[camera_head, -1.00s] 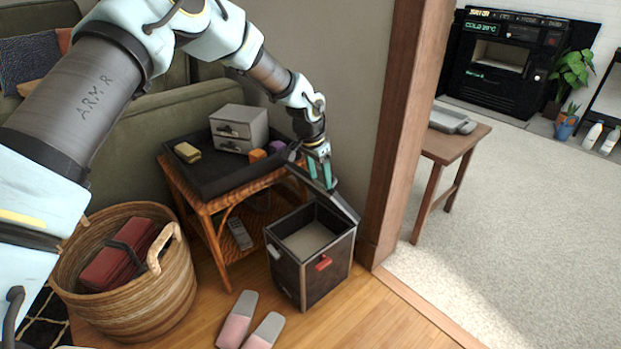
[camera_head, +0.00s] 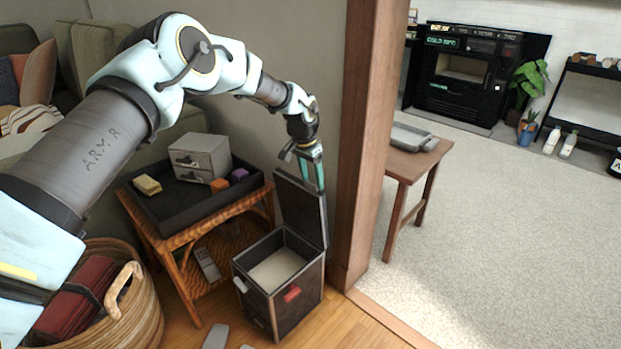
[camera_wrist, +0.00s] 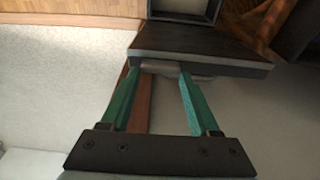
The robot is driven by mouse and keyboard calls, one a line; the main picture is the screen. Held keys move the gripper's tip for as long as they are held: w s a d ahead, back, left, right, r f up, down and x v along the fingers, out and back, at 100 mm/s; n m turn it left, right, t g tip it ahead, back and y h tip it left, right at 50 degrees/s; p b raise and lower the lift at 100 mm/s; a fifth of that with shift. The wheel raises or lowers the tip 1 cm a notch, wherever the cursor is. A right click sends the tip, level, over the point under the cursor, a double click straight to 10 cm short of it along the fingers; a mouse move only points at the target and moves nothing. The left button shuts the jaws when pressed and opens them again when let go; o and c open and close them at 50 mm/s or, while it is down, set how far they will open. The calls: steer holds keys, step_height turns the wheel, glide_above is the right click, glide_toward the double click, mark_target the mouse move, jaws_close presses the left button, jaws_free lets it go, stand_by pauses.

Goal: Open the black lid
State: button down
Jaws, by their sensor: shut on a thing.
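The black lid (camera_head: 300,209) stands raised, roughly upright, at the back edge of a dark box (camera_head: 300,312). The box is open at the top and shows a pale inside. My gripper (camera_head: 318,184) is at the lid's upper edge, reaching down from above. In the wrist view the lid (camera_wrist: 200,45) lies just beyond the fingertips (camera_wrist: 160,72). A grey handle on its edge (camera_wrist: 158,66) shows between the two green fingers, which are closed on it. The fingertips are partly hidden behind the lid in the head view.
A wicker table (camera_head: 192,235) with a black tray, grey drawers (camera_head: 205,160) and small blocks stands left of the box. A wooden post (camera_head: 362,150) is close on the right. A woven basket (camera_head: 140,315) is at lower left. Slippers (camera_head: 216,336) lie in front.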

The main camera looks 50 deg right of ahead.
steer(key=shift+f, duration=0.15)
steer(key=shift+c, duration=0.6)
jaws_free()
steer(key=v, duration=1.1)
steer(key=shift+d, duration=0.1)
